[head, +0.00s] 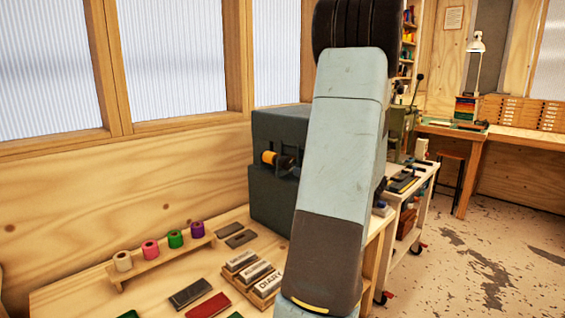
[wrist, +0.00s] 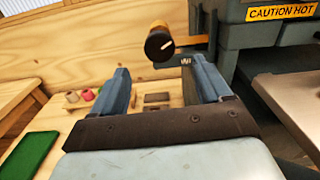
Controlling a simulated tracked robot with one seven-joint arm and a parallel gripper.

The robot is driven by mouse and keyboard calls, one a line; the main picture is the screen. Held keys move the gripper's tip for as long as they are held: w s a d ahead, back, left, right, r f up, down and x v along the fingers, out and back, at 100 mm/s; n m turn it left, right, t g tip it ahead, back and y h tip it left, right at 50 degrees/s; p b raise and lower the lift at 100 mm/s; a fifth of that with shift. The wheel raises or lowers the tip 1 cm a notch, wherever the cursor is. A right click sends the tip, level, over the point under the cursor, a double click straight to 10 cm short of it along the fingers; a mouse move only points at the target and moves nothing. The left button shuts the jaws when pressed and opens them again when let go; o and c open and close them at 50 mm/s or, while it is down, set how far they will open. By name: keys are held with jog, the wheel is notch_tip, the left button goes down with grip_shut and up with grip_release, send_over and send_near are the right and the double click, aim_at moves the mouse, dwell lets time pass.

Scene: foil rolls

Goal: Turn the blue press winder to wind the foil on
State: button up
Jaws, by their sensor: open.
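The blue-grey press (head: 268,205) stands on the wooden bench and is partly hidden behind my arm in the head view. An orange-gold foil roll (head: 269,157) sticks out of its left side. In the wrist view, a dark round winder knob (wrist: 159,44) with a pale line across its face sits at the near end of the gold roll (wrist: 159,25). My gripper (wrist: 160,68) is open and empty. The knob appears between and beyond the fingertips, slightly above them in the picture; I see no contact. My gripper is hidden in the head view.
A wooden rack (head: 160,258) holds white, pink, green and purple rolls. A type tray (head: 250,278), grey blocks and coloured covers (head: 209,306) lie on the bench. A "CAUTION HOT" label (wrist: 281,12) is on the press. A white cart (head: 408,190) stands right.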

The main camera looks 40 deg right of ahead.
aim_at(277, 160)
jog(key=w+a, duration=0.1)
jog(key=w, duration=1.1)
jog(key=shift+w, duration=0.15)
jog(key=c, duration=1)
jog(key=shift+m, duration=0.3)
jog(key=m, duration=0.3)
jog(key=shift+m, duration=0.4)
jog(key=shift+o, duration=0.2)
jog(key=m, duration=0.5)
jog(key=shift+d+f, duration=0.1)
jog(key=shift+d, duration=0.05)
jog(key=shift+f+m, duration=0.1)
jog(key=shift+m, duration=0.5)
